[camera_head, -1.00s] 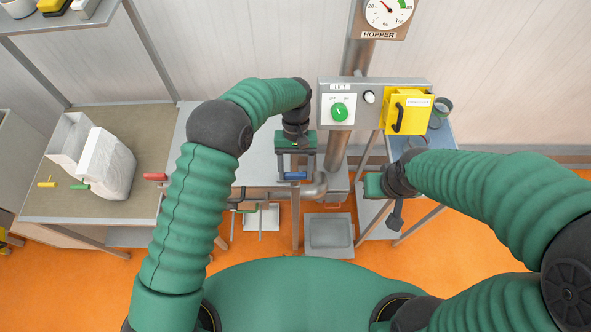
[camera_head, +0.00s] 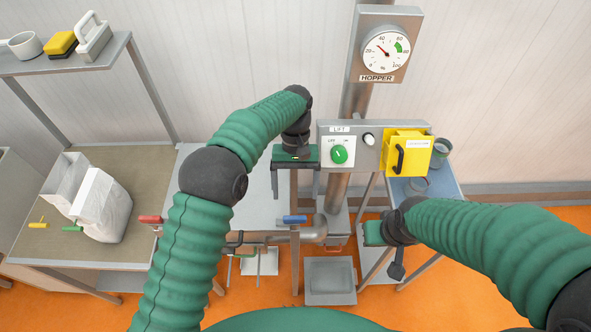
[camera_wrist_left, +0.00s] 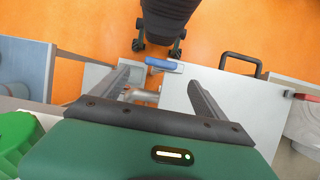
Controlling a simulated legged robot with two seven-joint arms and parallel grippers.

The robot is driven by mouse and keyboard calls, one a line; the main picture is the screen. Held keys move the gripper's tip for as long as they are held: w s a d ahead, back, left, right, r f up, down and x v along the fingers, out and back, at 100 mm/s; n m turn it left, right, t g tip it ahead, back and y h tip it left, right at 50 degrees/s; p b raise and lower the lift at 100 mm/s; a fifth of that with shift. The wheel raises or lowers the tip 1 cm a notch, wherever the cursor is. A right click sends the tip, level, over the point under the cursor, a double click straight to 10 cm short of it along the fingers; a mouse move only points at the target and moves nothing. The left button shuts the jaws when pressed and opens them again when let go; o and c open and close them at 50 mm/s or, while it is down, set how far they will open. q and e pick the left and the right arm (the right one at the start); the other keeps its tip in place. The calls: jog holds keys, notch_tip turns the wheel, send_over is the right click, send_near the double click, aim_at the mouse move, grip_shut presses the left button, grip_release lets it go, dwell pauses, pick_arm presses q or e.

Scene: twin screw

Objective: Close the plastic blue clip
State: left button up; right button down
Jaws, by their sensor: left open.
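The blue clip (camera_head: 295,219) looks like a short blue bar or handle at the front edge of the grey table, by the metal pipe. It also shows in the left wrist view (camera_wrist_left: 163,63), beyond the fingertips and between their lines. My left gripper (camera_head: 295,193) is open and empty, its two fingers spread wide and pointing toward the clip, with a gap to it. Its fingers show in the left wrist view (camera_wrist_left: 161,78). My right gripper (camera_head: 384,250) is at the right, below the yellow box; its jaws are not clear. Whether the clip is open is too small to tell.
A lift panel (camera_head: 352,136) with a green knob and a yellow box (camera_head: 406,152) stand right of my left gripper. A pipe (camera_head: 305,234) runs by the clip. A red handle (camera_head: 150,219) and a white bag (camera_head: 104,207) are at the left.

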pick_arm(q)
jog(key=v, duration=0.8)
jog(key=shift+w+r+p, duration=0.25)
jog(key=shift+r+p, duration=0.05)
jog(key=shift+p, duration=0.1)
jog(key=s+a+f+t+b, duration=0.2)
jog(key=a+f, duration=0.1)
jog(key=a, duration=0.3)
jog(key=s+a+f+t+b, duration=0.2)
jog(key=s+a+f, duration=0.1)
jog(key=a, duration=0.3)
jog(key=s+a+f+t, duration=0.1)
jog(key=s+a+f, duration=0.1)
jog(key=s+a, duration=0.2)
jog(key=s+a+f+t+b, duration=0.1)
jog(key=s+a+f+t, duration=0.1)
jog(key=s, duration=0.8)
jog(key=shift+a+f, duration=0.65)
jog(key=shift+a, duration=0.45)
jog(key=shift+w, duration=0.15)
